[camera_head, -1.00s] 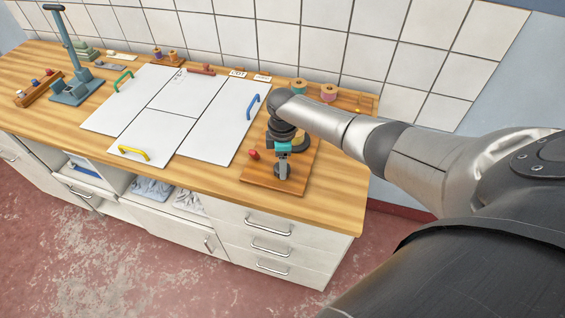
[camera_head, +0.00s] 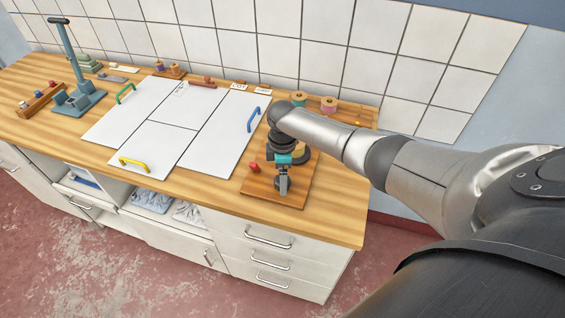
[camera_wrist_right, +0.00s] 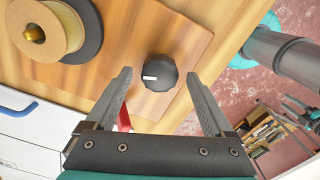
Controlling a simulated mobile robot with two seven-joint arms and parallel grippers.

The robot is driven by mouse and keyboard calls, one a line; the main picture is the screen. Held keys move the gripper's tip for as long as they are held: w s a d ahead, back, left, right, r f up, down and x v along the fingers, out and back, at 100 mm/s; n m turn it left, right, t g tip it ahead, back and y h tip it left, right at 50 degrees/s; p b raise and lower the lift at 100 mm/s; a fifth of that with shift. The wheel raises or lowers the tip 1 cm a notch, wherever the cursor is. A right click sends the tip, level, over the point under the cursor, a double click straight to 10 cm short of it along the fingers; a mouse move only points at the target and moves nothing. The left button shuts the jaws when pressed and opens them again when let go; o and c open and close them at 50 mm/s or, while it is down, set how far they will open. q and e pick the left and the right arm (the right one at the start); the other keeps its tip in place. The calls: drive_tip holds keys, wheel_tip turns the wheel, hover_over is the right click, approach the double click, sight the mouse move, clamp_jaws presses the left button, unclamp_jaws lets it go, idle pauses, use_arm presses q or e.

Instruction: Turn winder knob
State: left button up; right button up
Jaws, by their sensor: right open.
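The winder knob (camera_wrist_right: 158,73) is black, with a fluted edge and a white mark pointing left in the right wrist view. It sits on a wooden winder board (camera_wrist_right: 185,28), which also shows near the counter's right end in the head view (camera_head: 259,186). My right gripper (camera_wrist_right: 158,78) is open, its fingertips either side of the knob in the picture with gaps on both sides. Whether the fingers are level with the knob or above it I cannot tell. In the head view my right gripper (camera_head: 283,187) is over the board and hides the knob.
A spool (camera_wrist_right: 35,38) stands on the board beside the knob. A small red part (camera_head: 254,167) is at the board's left side. White panels (camera_head: 165,115) with coloured handles lie left of the board. The tiled wall (camera_head: 330,50) is behind the counter.

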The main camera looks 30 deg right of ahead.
wheel_tip(320, 180, up, 15)
drive_tip(key=p, duration=0.1)
idle(0.3)
idle(0.4)
